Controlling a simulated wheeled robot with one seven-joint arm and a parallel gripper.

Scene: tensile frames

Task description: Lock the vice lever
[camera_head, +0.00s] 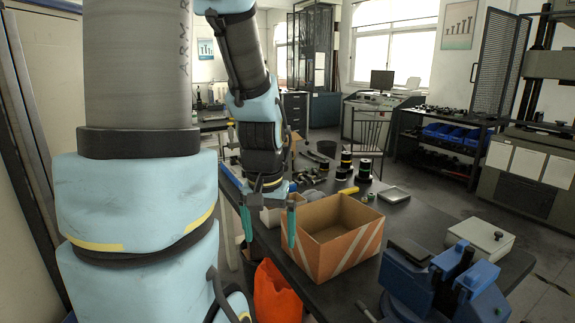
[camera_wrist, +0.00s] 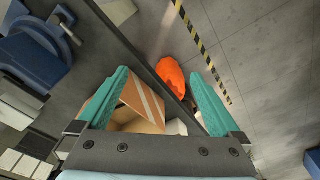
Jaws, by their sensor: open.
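The blue vice (camera_head: 440,285) stands at the near right of the dark table in the head view. It also shows at the upper left of the wrist view (camera_wrist: 32,58). A thin grey bar that looks like its lever (camera_wrist: 68,30) sticks out beside it there; in the head view a short rod (camera_head: 366,312) shows low at its left, and I cannot tell whether it is locked. My gripper (camera_head: 270,223) points down left of the cardboard box, well apart from the vice. Its two teal fingers are open with nothing held between them (camera_wrist: 158,75).
An open cardboard box (camera_head: 335,240) stands between my gripper and the vice. A white box (camera_head: 480,238) is behind the vice. An orange bag (camera_head: 276,294) is below the table's left edge. Spools (camera_head: 364,168) and small parts lie farther back.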

